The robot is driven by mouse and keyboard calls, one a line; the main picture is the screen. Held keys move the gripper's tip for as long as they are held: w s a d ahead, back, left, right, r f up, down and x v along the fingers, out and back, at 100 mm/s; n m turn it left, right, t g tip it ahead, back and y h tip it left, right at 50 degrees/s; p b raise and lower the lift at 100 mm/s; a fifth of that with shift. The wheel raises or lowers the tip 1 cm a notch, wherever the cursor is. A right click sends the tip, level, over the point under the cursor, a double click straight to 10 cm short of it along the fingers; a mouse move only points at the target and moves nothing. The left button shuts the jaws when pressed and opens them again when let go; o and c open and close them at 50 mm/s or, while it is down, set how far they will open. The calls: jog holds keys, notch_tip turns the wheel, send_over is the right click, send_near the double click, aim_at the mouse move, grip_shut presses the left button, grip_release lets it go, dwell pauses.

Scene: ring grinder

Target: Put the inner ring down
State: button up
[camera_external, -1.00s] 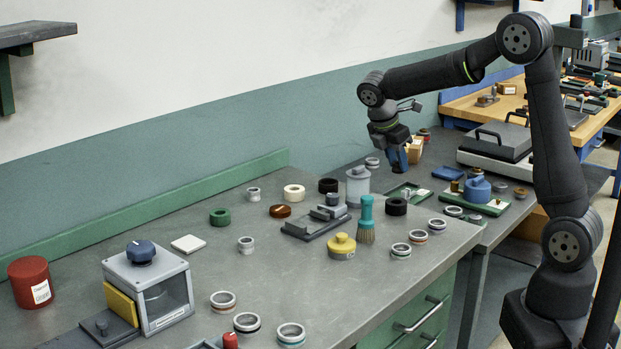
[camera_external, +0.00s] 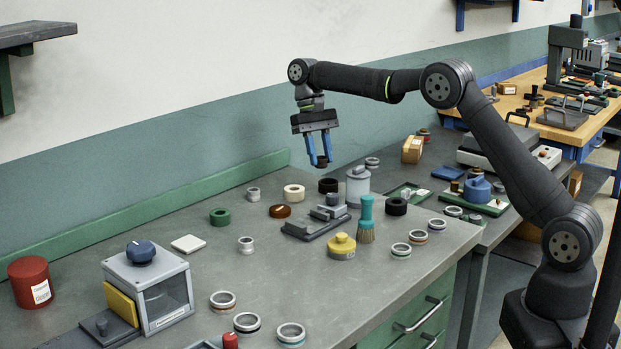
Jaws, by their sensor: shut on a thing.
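My gripper (camera_external: 320,161) hangs in the air over the back of the grey workbench (camera_external: 205,270), with its blue fingers pointing down. It is shut on a small dark ring (camera_external: 322,163), which I take to be the inner ring. The ring is small in the picture and partly covered by the fingertips. In the picture it shows just above a black ring (camera_external: 328,186) and a cream ring (camera_external: 294,191) on the bench, apart from both.
Below stand a grey fixture (camera_external: 316,223), a grey canister (camera_external: 357,187), a brown ring (camera_external: 280,210) and a green ring (camera_external: 220,216). A teal brush (camera_external: 366,220) and a yellow-topped pot (camera_external: 342,247) are nearer. The bench's left middle has bare room.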

jog(key=s+a+m+y, duration=0.2)
jog(key=a+m+y, duration=0.2)
jog(key=a+m, duration=0.65)
jog(key=m+t+y, duration=0.2)
jog(key=m+t, duration=0.2)
jog(key=m, duration=0.8)
send_over(184, 242)
jog(key=d, duration=0.2)
notch_tip(184, 242, down, 9)
jog(key=shift+a+r, duration=0.1)
jog(key=shift+a, duration=0.05)
jog(key=shift+s+f, duration=0.1)
jog(key=shift+f, duration=1.9)
jog(key=o, duration=0.5)
jog(key=shift+f, duration=0.2)
jog(key=o, duration=0.5)
jog(key=shift+r, duration=0.1)
